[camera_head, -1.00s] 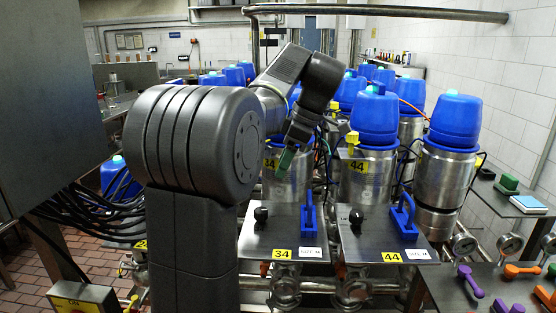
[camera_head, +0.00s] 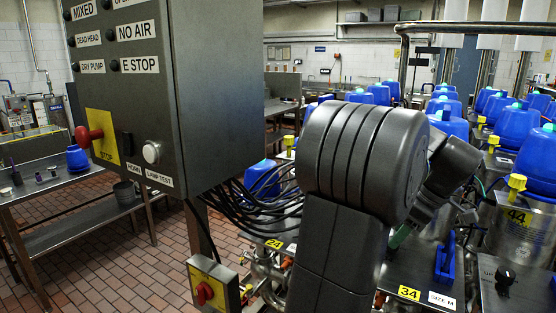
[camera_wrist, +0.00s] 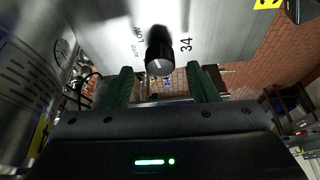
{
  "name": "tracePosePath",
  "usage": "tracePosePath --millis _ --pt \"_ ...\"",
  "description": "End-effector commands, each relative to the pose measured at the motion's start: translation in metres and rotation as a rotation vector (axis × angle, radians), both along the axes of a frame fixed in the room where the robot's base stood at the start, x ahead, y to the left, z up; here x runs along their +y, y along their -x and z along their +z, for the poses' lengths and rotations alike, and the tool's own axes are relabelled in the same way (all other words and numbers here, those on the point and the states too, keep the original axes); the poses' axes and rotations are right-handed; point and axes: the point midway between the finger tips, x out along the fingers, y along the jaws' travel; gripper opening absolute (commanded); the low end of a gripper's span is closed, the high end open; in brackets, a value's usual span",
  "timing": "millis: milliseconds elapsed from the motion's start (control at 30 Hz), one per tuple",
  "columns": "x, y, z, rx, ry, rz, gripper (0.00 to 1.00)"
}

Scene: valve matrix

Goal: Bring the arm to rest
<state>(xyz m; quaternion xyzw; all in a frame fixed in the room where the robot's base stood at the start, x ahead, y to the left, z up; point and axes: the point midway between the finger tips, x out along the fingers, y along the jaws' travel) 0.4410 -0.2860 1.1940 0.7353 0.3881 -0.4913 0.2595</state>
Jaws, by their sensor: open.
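My arm stands in the middle right of the head view, folded over the metal plate marked 34 (camera_head: 425,268). My gripper is mostly hidden behind my own arm there; a bit of green finger shows low beside the plate. In the wrist view my gripper (camera_wrist: 162,86) is open, with two green fingers apart and nothing held between them. A black knob (camera_wrist: 159,52) on the plate, beside the printed 34, appears just beyond the gap between the fingers. I cannot tell whether anything touches it.
A grey control cabinet (camera_head: 215,95) with a red stop knob stands close on the left. A yellow switch box (camera_head: 212,287) is below it. Blue-topped valves (camera_head: 515,128) crowd the right. A blue handle (camera_head: 445,258) rises from plate 34. Tiled floor (camera_head: 120,265) is open at left.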

Motion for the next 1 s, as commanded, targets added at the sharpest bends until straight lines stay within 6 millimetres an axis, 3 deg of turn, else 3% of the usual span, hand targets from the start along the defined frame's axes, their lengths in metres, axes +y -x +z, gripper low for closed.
tracePosePath --millis 233,633,833,1000 --pt "0.006 -0.004 -0.018 0.0 0.0 0.0 0.54" --pt "0.006 -0.004 -0.018 0.0 0.0 -0.004 0.54" --pt "-0.001 0.0 0.0 -0.002 0.002 -0.001 0.54" --pt "-0.012 0.006 0.03 -0.003 0.002 -0.003 0.54"
